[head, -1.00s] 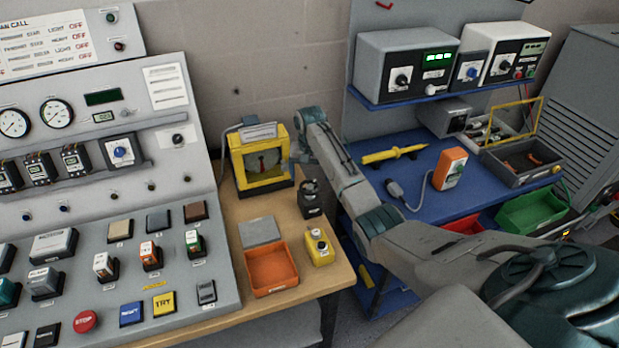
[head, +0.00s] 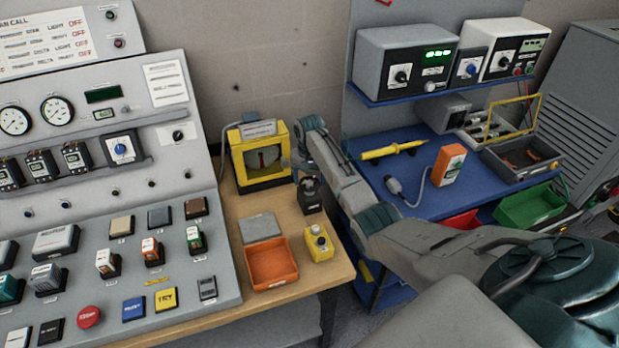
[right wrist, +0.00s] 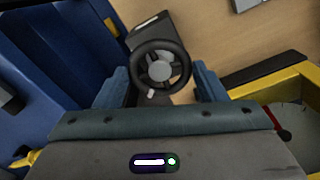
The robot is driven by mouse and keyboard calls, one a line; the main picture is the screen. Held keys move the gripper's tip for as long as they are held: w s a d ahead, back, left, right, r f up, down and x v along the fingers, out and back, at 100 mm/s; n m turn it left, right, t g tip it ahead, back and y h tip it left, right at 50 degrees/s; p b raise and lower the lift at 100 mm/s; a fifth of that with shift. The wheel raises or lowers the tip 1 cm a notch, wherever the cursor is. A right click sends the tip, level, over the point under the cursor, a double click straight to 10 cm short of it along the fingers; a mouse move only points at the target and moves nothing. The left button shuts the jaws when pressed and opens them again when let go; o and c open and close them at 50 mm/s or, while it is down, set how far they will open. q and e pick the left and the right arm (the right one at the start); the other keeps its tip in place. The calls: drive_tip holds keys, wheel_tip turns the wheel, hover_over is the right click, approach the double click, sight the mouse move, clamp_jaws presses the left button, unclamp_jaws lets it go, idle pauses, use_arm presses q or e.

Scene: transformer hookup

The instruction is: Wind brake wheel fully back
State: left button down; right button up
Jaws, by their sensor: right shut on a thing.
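The brake wheel (right wrist: 161,68) is a black ring with a grey spoked hub and a small pale knob, on a dark block. It sits between the two blue-grey fingers of my right gripper (right wrist: 161,84), which is shut on it. In the head view the dark wheel unit (head: 311,195) stands on the wooden bench beside the yellow-framed box, and my right gripper (head: 301,165) is over it, partly hiding the wheel. My left gripper is not in view.
The yellow-framed box (head: 238,161) with a red pointer stands just left of the wheel. An orange tray (head: 273,285), a grey plate (head: 260,227) and a yellow button box (head: 320,243) lie in front. A blue shelf (head: 415,195) with tools is at right.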

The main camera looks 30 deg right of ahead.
drive_tip(key=shift+r+n+p, duration=0.3)
drive_tip(key=shift+n+p, duration=0.45)
drive_tip(key=shift+n, duration=0.05)
drive_tip(key=shift+f+n+p, duration=0.1)
drive_tip(key=shift+n+p, duration=0.35)
drive_tip(key=shift+n, duration=0.45)
drive_tip(key=shift+f+n, duration=0.1)
drive_tip(key=shift+n, duration=0.5)
drive_tip(key=o, duration=1)
